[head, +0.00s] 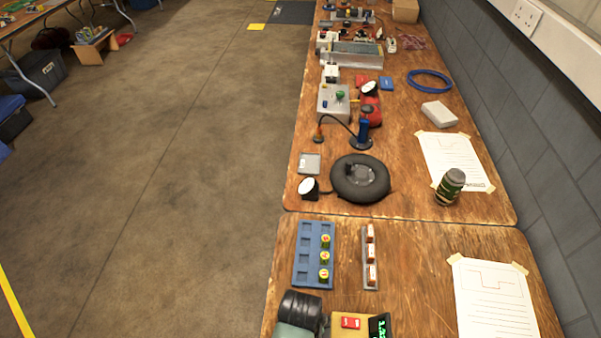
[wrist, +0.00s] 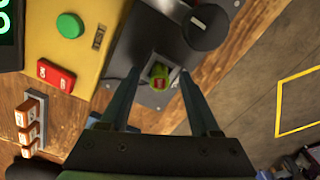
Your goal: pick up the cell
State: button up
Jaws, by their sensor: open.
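The cell (wrist: 158,82), a small green cylinder with a red mark on its end, stands in a square socket of a dark grey panel in the wrist view. The panel belongs to the charger (wrist: 98,38), which has a yellow part with a green button and a red switch. My gripper (wrist: 159,75) is open, its two fingers on either side of the cell with gaps. I cannot tell how far the fingertips are above it. In the head view the charger (head: 349,323) shows at the bottom edge, with its socket hidden behind my arm.
A blue tray (head: 305,270) on the table holds several similar green cells. A grey rack (head: 365,285) of white and orange blocks stands beside it. A black knob (wrist: 206,27) rises from the charger close to the fingers. Papers lie at the right.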

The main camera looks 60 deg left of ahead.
grip_shut()
dwell(0.3)
